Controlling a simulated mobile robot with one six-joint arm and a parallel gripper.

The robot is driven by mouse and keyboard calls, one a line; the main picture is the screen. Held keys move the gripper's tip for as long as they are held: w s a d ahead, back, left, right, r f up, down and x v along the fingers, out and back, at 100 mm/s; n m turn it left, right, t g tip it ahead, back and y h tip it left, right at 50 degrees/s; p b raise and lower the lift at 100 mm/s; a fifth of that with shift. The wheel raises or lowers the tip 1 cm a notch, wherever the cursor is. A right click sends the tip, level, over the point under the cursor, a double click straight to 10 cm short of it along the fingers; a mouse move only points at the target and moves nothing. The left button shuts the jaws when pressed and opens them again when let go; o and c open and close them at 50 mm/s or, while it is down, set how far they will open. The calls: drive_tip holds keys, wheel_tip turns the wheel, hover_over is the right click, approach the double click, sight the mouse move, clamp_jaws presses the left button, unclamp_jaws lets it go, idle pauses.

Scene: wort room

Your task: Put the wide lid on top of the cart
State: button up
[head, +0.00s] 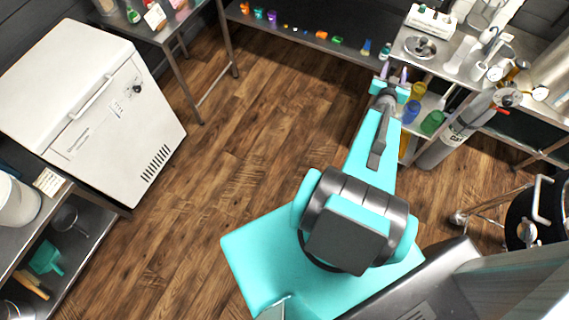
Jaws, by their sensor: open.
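A round silvery lid-like disc with a dark knob (420,47) lies on the steel bench (405,42) at the upper right; I take it for the wide lid. My gripper (394,74) is open, with its two pale fingertips apart and nothing visible between them. In the picture it is just below and left of the disc, by the bench's near left corner; its height cannot be told. At the right edge, a wheeled metal frame (485,205) with a black round part may be the cart. Its top is partly cut off.
A gas cylinder (455,135) stands beside the bench, with colored cups on a shelf below. Bottles and gauges crowd the bench's right side. A dark bench with small colored items (310,30) runs along the back. A white chest (90,110) stands left. The middle wooden floor is clear.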

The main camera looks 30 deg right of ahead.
drive_tip(key=w+a+f+n+g+y, duration=0.25)
drive_tip(key=a+f+y, duration=0.25)
drive_tip(key=a+f, duration=0.7)
drive_tip(key=w+a+f+n+g+y, duration=0.3)
drive_tip(key=a+f, duration=0.6)
drive_tip(key=a, duration=0.7)
drive_tip(key=s+a+f+n+g+y, duration=0.1)
drive_tip(key=s+a+f+g+y, duration=0.2)
drive_tip(key=a, duration=0.4)
drive_tip(key=s+a+f+n+g+y, duration=0.15)
drive_tip(key=s+a, duration=0.25)
drive_tip(key=a, duration=0.4)
drive_tip(key=s+a+n+g, duration=0.2)
drive_tip(key=s+a+g, duration=0.3)
drive_tip(key=s+a, duration=0.6)
drive_tip(key=shift+s+a+g, duration=0.25)
drive_tip(key=shift+s+g, duration=0.05)
drive_tip(key=shift+s, duration=0.95)
wheel_tip(320, 180, down, 4)
drive_tip(key=b, duration=0.4)
drive_tip(key=shift+s+r, duration=0.1)
drive_tip(key=shift+s, duration=0.05)
drive_tip(key=shift+r, duration=0.1)
